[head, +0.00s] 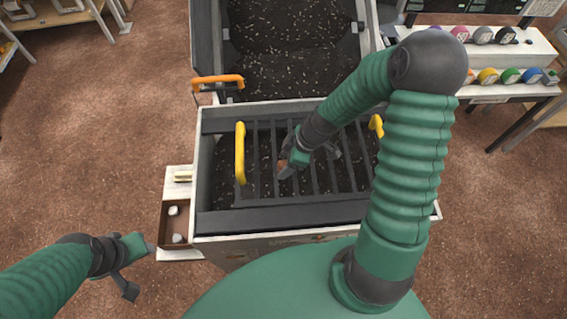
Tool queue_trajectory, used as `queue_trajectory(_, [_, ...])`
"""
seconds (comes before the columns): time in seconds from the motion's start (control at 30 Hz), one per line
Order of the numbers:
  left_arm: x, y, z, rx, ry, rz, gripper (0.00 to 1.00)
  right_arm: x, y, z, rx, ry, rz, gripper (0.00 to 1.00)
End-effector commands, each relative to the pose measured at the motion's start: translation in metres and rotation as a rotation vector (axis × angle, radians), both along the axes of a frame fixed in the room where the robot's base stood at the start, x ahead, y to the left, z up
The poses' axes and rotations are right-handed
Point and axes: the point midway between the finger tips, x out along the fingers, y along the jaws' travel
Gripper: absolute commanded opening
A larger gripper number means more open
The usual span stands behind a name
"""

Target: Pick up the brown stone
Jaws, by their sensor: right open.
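A small reddish-brown patch, which looks like the brown stone (283,163), shows at the tip of my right gripper, over the dark slatted grate (263,165). My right gripper (306,165) is open and reaches down to the grate from the upper right. One finger is right beside the stone and partly covers it. I cannot tell whether they touch. My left gripper (142,268) is open and empty at the lower left, over the brown floor, away from the grate.
The grate sits in a pale-framed bin (203,180) and has a yellow handle (240,153) at left and another (376,125) at right. An orange handle (218,80) stands behind it. A small brown tray (166,236) with pale pieces is at left. A shelf (480,92) holds coloured rolls.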

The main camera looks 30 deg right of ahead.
Motion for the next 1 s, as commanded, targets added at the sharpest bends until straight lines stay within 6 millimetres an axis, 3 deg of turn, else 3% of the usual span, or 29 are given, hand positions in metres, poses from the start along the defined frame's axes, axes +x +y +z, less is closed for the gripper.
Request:
queue_trajectory(0.13, [0.0,0.0,0.005,0.0,0.0,0.0,0.41,0.004,0.005,-0.015,0.001,0.001,0.0,0.62])
queue_trajectory(0.33, [0.0,0.0,0.004,0.0,0.001,0.0,0.41,0.004,0.005,-0.016,-0.002,-0.002,0.0,0.62])
queue_trajectory(0.8, [0.0,0.0,0.004,0.0,0.0,0.0,0.41,0.005,0.004,-0.016,-0.001,-0.001,-0.001,0.02])
queue_trajectory(1.0, [0.0,0.0,0.004,0.0,0.0,0.0,0.41,0.005,0.004,-0.016,-0.001,-0.001,-0.001,0.0])
